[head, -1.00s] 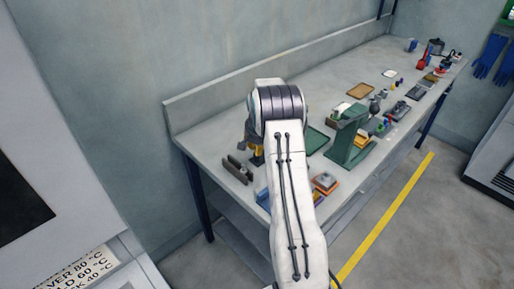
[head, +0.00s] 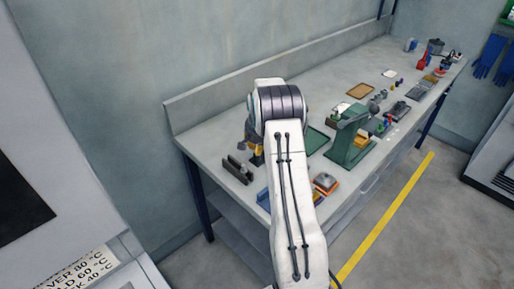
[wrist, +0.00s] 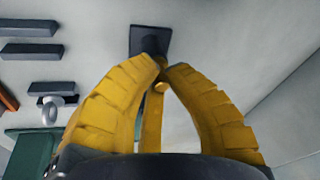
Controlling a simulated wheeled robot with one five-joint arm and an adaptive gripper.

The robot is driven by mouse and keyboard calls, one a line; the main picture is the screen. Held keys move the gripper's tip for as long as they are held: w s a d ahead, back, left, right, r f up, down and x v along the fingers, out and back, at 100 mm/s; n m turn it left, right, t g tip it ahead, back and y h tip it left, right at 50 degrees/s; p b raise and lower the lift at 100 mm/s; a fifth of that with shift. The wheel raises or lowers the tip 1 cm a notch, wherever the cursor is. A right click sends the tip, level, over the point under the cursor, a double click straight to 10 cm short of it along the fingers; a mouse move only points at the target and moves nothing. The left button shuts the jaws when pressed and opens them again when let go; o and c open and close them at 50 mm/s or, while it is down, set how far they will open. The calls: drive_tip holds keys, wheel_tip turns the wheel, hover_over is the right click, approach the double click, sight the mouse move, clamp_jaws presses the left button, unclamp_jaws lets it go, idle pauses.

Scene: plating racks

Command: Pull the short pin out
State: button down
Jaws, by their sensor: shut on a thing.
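My gripper (wrist: 161,66) has its yellow fingers drawn together at the tips in the wrist view, shut on what looks like the short pin. A small brass-coloured round end (wrist: 161,87) shows between the fingers; most of the pin is hidden by them. Just beyond the fingertips is a dark square block (wrist: 149,36), with a dark round part close to the tips. I cannot tell whether the pin still sits in it. In the head view a little of my gripper (head: 256,150) shows left of my arm, low over the bench's near end.
A dark slotted holder (head: 237,171) stands left of my gripper. A green stand (head: 350,137) and an orange-edged block (head: 326,183) stand right of my arm on the bench (head: 207,136).

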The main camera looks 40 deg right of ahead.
drive_tip(key=shift+r, duration=0.25)
drive_tip(key=shift+r+p, duration=1.15)
drive_tip(key=shift+r, duration=0.8)
drive_tip(key=shift+r, duration=0.15)
